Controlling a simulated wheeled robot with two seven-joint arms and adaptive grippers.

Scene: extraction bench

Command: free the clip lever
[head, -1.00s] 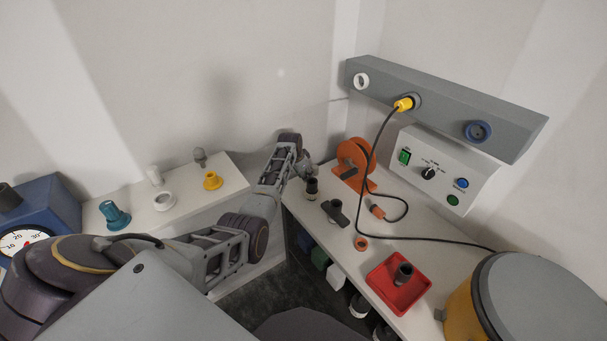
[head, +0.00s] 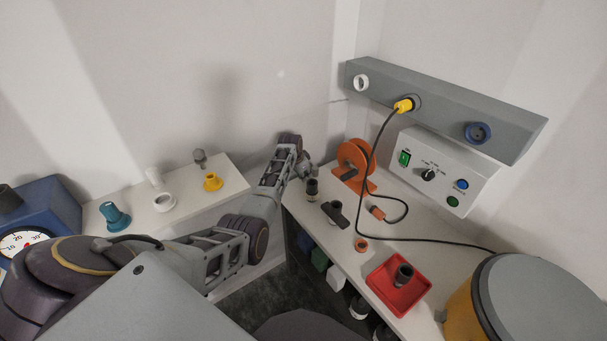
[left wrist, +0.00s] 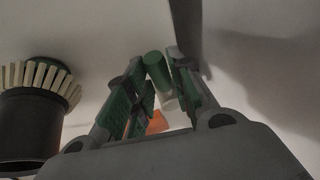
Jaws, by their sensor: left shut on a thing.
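My left gripper (head: 308,171) is at the far left corner of the right bench, just above a dark upright piece (head: 312,188). In the left wrist view my left gripper (left wrist: 158,88) has its green-padded fingers around a small green cylinder (left wrist: 157,68) with a pale lower part. The fingers are shut on it. I cannot make out a clip lever by shape; the arm hides the grasp in the head view. My right gripper is not in view.
An orange reel (head: 352,160), a dark flat piece with a knob (head: 336,213) and a red tray (head: 384,291) stand on the right bench. A black cable (head: 440,239) crosses it. A bristled black brush (left wrist: 35,110) is close left of the fingers.

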